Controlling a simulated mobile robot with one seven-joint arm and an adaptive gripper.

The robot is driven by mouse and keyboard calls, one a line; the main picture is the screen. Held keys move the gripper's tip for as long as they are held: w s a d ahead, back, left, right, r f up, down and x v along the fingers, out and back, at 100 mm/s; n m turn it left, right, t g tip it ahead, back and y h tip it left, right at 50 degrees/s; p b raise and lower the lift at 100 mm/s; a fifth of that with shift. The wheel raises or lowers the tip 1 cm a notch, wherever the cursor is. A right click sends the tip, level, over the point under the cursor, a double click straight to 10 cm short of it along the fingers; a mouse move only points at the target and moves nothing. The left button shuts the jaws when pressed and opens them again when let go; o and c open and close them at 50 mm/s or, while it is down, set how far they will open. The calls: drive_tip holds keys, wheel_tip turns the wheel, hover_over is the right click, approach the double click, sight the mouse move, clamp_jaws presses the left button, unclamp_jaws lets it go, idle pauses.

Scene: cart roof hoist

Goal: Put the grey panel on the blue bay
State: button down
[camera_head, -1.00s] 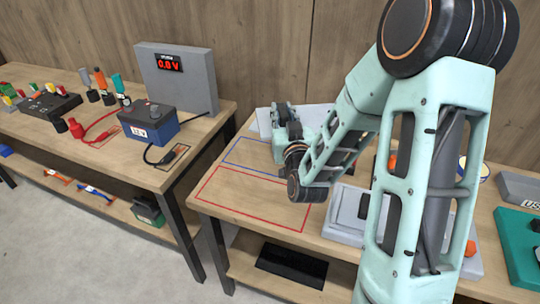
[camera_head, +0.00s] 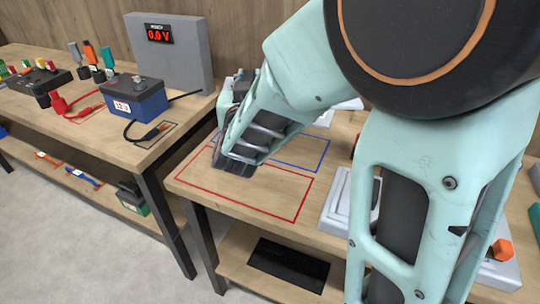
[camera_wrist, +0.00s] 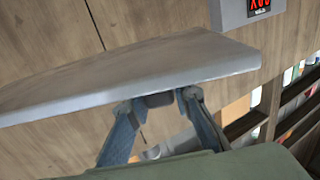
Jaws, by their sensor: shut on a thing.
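The grey panel (camera_wrist: 140,72) is a flat, thin slab. It spans much of the wrist view, tilted, with its near edge between the fingers of my gripper (camera_wrist: 160,98). My gripper is shut on that edge. In the head view my own arm hides most of the gripper and panel. The blue bay (camera_head: 307,153) is a blue outline on the right table's wooden top, towards the back. My arm covers its left and middle parts. I cannot tell how high the panel is above the bay.
A red outlined bay (camera_head: 270,195) lies in front of the blue one, mostly clear. Pale grey stepped blocks (camera_head: 338,205) stand to its right. The left table holds a battery (camera_head: 137,97) and a grey voltage display (camera_head: 180,55). A black object (camera_head: 290,262) lies on the lower shelf.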

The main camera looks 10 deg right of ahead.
drive_tip(key=shift+s+a+f+b, duration=0.25)
drive_tip(key=shift+s+a+b, duration=0.15)
drive_tip(key=shift+a+b, duration=0.15)
drive_tip(key=shift+s+a+f+b, duration=0.25)
drive_tip(key=shift+s+a+b, duration=0.1)
drive_tip(key=shift+a+b, duration=0.15)
drive_tip(key=w+d+f+b, duration=0.1)
drive_tip(key=w+d+f, duration=0.7)
drive_tip(key=w+f, duration=0.3)
drive_tip(key=shift+d+f+b, duration=0.25)
drive_tip(key=shift+f+b, duration=0.15)
drive_tip(key=shift+f, duration=0.5)
drive_tip(key=shift+f+b, duration=0.35)
drive_tip(key=shift+b, duration=0.15)
drive_tip(key=c, duration=1.7)
unclamp_jaws()
drive_tip(key=shift+s, duration=0.1)
drive_tip(key=shift+c, duration=0.2)
drive_tip(key=shift+r, duration=0.1)
